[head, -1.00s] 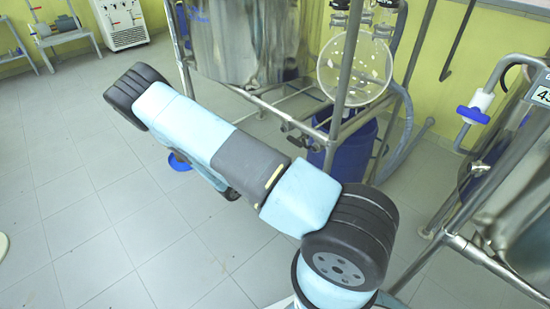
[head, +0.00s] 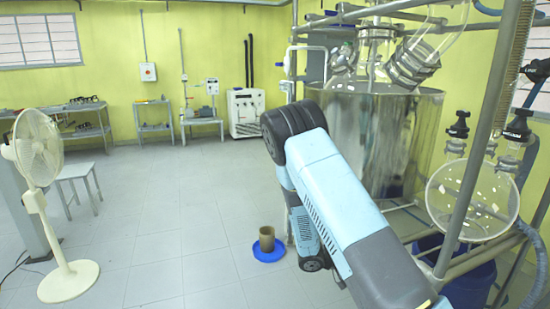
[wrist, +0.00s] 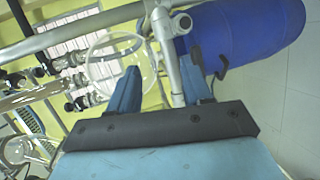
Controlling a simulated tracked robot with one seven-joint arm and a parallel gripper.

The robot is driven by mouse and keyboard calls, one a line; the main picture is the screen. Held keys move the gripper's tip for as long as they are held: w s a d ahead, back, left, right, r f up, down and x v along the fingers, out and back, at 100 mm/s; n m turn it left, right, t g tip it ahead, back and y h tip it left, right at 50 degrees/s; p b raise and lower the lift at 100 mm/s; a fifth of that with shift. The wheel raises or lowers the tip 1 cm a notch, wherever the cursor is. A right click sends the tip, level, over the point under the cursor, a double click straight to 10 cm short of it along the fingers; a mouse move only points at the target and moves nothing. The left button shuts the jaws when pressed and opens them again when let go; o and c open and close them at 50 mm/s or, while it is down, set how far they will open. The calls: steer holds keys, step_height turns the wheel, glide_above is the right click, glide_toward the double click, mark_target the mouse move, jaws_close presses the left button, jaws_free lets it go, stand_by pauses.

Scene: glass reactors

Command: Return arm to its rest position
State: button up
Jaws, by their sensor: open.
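My arm, light blue and dark grey, runs from the centre to the lower right edge in the head view, in front of a steel reactor vessel (head: 395,130). My gripper (wrist: 158,72) shows in the wrist view with its two blue fingers wide apart. Nothing is held between them. Behind the fingers stand a metal frame post (wrist: 168,55) and a round glass vessel (wrist: 120,68). I cannot tell whether the fingers touch them. The gripper is hidden from the head view.
A blue drum (wrist: 245,35) lies beyond the right finger in the wrist view. In the head view, the frame with a glass flask (head: 472,200) stands at the right. A brown pot (head: 267,238) sits on a blue disc. A white fan (head: 45,190) stands left.

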steer(key=s+a+r+m+g+y, duration=0.1)
steer(key=s+r+y, duration=0.45)
steer(key=r, duration=0.55)
steer(key=s+a+r+m+g+y, duration=0.1)
steer(key=s+r+y, duration=0.4)
steer(key=r, duration=0.6)
steer(key=s+a+r+n+t+y, duration=0.1)
steer(key=s+a+r+t+y, duration=0.1)
steer(key=s+r, duration=0.5)
steer(key=s+a+r+n+t+y, duration=0.1)
steer(key=s+a+r+t+y, duration=0.1)
steer(key=s+r+t, duration=0.3)
steer(key=shift+s+a+r+y, duration=0.35)
steer(key=shift+s+a+r, duration=0.45)
steer(key=shift+s+r, duration=0.8)
steer(key=shift+s+f, duration=0.15)
